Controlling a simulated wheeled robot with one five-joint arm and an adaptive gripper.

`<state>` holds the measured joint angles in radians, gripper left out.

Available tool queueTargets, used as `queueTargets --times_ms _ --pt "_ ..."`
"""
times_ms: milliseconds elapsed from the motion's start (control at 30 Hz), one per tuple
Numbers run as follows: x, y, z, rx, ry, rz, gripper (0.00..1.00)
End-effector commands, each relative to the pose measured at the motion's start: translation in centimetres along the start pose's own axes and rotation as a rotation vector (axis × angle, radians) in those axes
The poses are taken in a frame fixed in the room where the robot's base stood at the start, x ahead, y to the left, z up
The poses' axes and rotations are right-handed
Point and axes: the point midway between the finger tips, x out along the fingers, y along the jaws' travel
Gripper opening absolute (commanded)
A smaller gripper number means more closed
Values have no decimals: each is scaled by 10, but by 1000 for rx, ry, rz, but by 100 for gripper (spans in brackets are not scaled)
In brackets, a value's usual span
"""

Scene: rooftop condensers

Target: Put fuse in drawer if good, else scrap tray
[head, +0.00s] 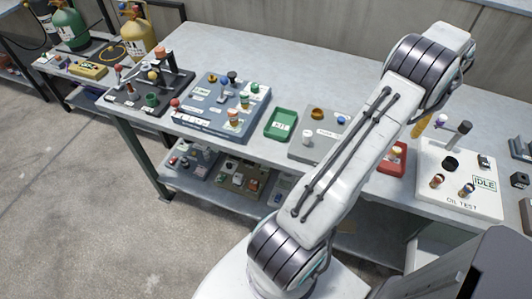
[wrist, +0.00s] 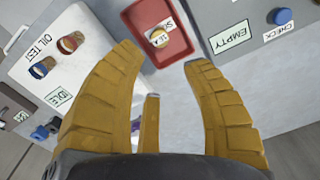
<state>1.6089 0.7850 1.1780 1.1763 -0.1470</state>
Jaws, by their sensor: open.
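The red tray (head: 392,160) stands on the bench, partly hidden behind my arm in the head view. In the wrist view the red tray (wrist: 181,56) has a label that seems to begin with "SC". A small round cream and orange-brown piece (wrist: 158,38), seen end-on and possibly the fuse, sits in it. My gripper (wrist: 172,78) is open, with yellow fingers apart just short of the tray and nothing seen between their tips. I cannot make out a drawer.
A grey tester box (head: 312,143) has an EMPTY display (wrist: 229,37) and a blue CHECK button (wrist: 283,16). The white OIL TEST unit (head: 458,190) shows IDLE. A green KIT tray (head: 281,124) and a blue-grey panel (head: 217,103) stand further left.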

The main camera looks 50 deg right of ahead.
Motion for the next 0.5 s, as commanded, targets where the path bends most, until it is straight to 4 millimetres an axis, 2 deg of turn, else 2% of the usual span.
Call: queueTargets --times_ms 67,133,233,367,400,467,500 --pt "-2 -4 0 -6 2 0 44" --pt "-8 -16 1 -28 9 1 44" --pt "-25 -52 8 -91 26 2 44" --pt "-59 -128 35 -232 63 0 44" --pt "-71 -154 49 -285 78 -2 44" --pt "-88 -192 76 -368 97 -8 44" --pt "-98 -214 96 -425 112 -13 44"
